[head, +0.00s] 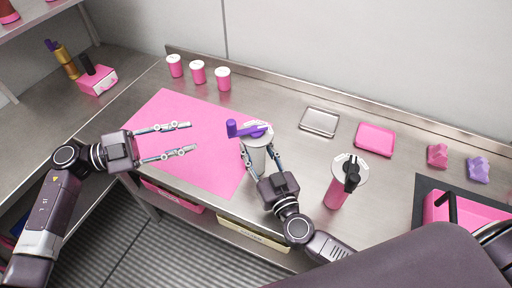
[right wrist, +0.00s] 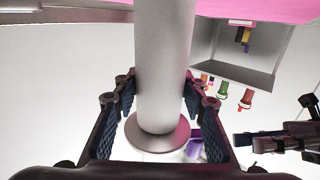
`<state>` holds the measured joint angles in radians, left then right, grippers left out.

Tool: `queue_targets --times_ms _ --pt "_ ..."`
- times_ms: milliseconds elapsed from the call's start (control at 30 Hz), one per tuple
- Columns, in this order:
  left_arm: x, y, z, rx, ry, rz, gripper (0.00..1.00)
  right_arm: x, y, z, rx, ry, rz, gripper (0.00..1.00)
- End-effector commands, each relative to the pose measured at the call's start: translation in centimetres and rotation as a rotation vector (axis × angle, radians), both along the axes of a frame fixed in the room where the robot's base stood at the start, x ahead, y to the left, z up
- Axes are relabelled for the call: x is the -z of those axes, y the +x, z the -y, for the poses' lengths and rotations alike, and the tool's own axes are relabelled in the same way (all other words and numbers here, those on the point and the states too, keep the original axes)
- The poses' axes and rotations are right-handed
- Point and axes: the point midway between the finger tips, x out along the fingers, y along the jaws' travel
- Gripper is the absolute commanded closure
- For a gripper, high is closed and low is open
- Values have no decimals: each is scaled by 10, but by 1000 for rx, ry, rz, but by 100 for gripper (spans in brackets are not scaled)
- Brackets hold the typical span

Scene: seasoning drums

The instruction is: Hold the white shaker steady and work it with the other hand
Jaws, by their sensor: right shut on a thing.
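The white shaker (head: 257,160) stands about upright at the right edge of the pink mat, with a purple crank (head: 245,129) on its lid. My right gripper (head: 260,150) is shut around its body from the near side. In the right wrist view the white body (right wrist: 165,60) lies between both fingers (right wrist: 160,100), and part of the purple crank (right wrist: 195,150) shows below the lid's flange. I cannot tell whether its base touches the counter. My left gripper (head: 192,139) is open and empty over the mat, left of the crank and apart from it.
The pink mat (head: 165,115) is otherwise bare. Three pink cups (head: 198,72) stand behind it. A pink shaker with a black crank (head: 345,180) stands to the right. A metal tin (head: 319,122) and a pink tin (head: 375,140) lie farther back.

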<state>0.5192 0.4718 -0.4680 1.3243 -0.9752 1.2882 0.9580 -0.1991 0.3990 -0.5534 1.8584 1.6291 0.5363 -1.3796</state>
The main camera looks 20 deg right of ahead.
Motion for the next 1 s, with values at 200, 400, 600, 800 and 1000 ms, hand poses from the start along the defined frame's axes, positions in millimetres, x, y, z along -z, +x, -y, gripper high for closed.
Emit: queue_targets --times_ms 200,400,600,800,1000 --pt "0 1 1 9 0 -35 65 0 0 0 0 0 0 93" --pt "-1 9 2 67 11 -281 65 0 0 0 0 -1 0 93" --pt "-4 17 2 125 36 -553 65 0 0 0 0 -1 0 93" --pt "-6 18 3 150 53 -681 65 0 0 0 0 -1 0 93" --pt "-6 14 28 155 54 -691 65 0 0 0 0 -1 0 93"
